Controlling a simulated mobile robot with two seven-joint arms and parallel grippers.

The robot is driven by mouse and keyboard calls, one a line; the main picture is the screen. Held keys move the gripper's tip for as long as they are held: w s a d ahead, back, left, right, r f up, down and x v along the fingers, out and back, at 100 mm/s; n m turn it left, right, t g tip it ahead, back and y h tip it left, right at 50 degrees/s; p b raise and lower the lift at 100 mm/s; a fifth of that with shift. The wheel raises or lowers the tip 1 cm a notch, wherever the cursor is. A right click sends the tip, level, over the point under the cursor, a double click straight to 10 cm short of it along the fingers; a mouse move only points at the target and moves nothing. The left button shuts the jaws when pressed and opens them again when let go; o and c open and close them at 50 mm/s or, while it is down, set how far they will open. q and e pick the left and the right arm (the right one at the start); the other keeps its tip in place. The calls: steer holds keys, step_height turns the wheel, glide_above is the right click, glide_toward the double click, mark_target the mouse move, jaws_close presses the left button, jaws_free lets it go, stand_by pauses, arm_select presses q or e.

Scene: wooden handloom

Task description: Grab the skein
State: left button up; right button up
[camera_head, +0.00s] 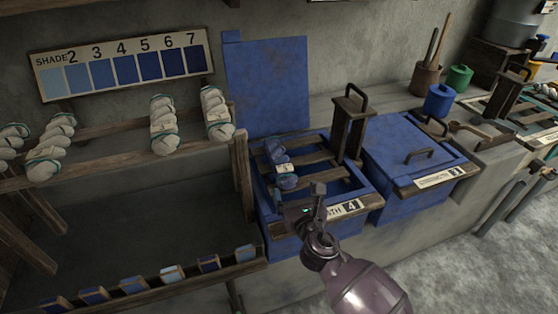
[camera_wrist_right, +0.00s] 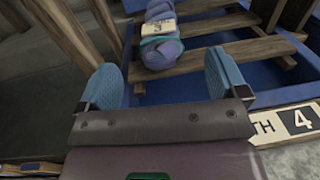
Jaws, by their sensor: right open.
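A blue-grey skein (camera_head: 282,165) with a pale tag lies on the wooden slats over the open blue vat (camera_head: 262,205) marked 4. In the right wrist view the skein (camera_wrist_right: 161,50) lies just beyond the fingertips, in the gap between them. My right gripper (camera_head: 305,205) is over the vat's front edge, near the skein's lower end. In the right wrist view its blue-padded fingers (camera_wrist_right: 160,88) are apart with nothing between them. The fingers do not appear to touch the skein. My left gripper is not in view.
An upright wooden post with a dark handle (camera_head: 350,120) stands on the vat's right side. A closed blue vat (camera_head: 410,150) is to the right. Pale skeins (camera_head: 163,125) sit on a rack at left, below a shade chart (camera_head: 125,65).

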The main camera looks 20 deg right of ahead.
mark_target(288, 175)
steer(key=shift+w, duration=1.15)
steer(key=w+b, duration=0.1)
steer(key=w, duration=0.2)
steer(key=shift+w+f, duration=0.1)
steer(key=shift+f, duration=0.05)
steer(key=shift+w, duration=0.7)
steer(key=shift+c, duration=0.9)
steer(key=c, duration=0.9)
steer(key=shift+r, duration=0.25)
